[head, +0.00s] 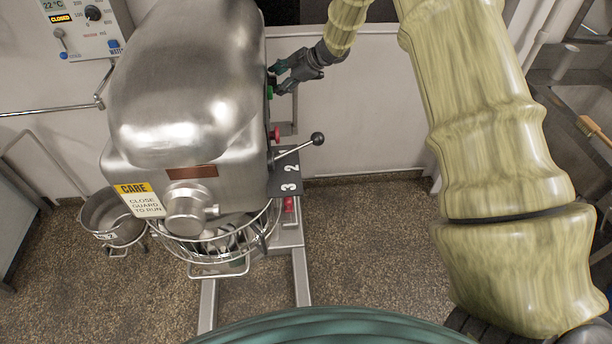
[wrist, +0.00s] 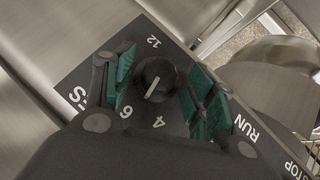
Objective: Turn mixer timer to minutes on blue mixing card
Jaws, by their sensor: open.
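The steel mixer (head: 190,85) stands left of centre in the head view. My gripper (head: 276,78) is at the mixer's right side, near its upper controls. In the wrist view my open gripper (wrist: 160,72) has its green-padded fingers on either side of the black timer knob (wrist: 158,80). I cannot tell whether either finger touches it. The knob's white line slants toward the lower left, roughly between the printed 6 and 4. A 12 shows above the knob; other dial marks are hidden by the fingers. No blue mixing card shows in either view.
A speed lever with a black ball (head: 317,139) juts from the mixer below my gripper. RUN and STOP labels (wrist: 245,127) are beside the dial. A wire guard (head: 225,245), a bowl (head: 112,217) and a water panel (head: 82,28) are nearby. Floor at centre right is clear.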

